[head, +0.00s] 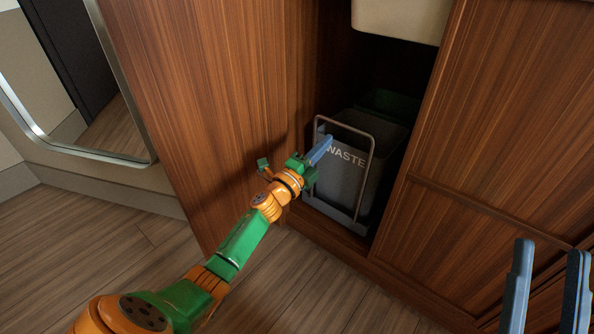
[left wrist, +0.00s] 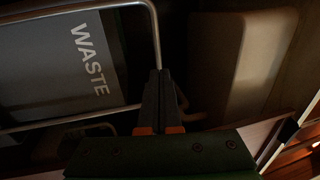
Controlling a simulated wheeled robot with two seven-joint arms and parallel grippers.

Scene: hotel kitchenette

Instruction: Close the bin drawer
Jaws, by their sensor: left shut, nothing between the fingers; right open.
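The bin drawer holds a grey bin (head: 347,185) marked WASTE behind a bent metal tube frame (head: 371,160). It stands in the dark cabinet opening, near the front edge. In the left wrist view, the bin front (left wrist: 60,62) and the frame (left wrist: 155,35) fill the upper left. My left gripper (head: 327,145) is shut and empty, its fingertips at the upper left part of the frame. In the left wrist view, the fingertips (left wrist: 160,74) overlap the tube; I cannot tell whether they touch. My right gripper (head: 551,248) is open and empty at the lower right, away from the bin.
A wooden panel (head: 205,100) stands left of the opening, and wooden cabinet fronts (head: 500,130) stand to the right. A pale basin-like block (head: 400,18) hangs above the bin. A dark green bin (head: 390,103) shows behind. The wood floor (head: 290,290) in front looks clear.

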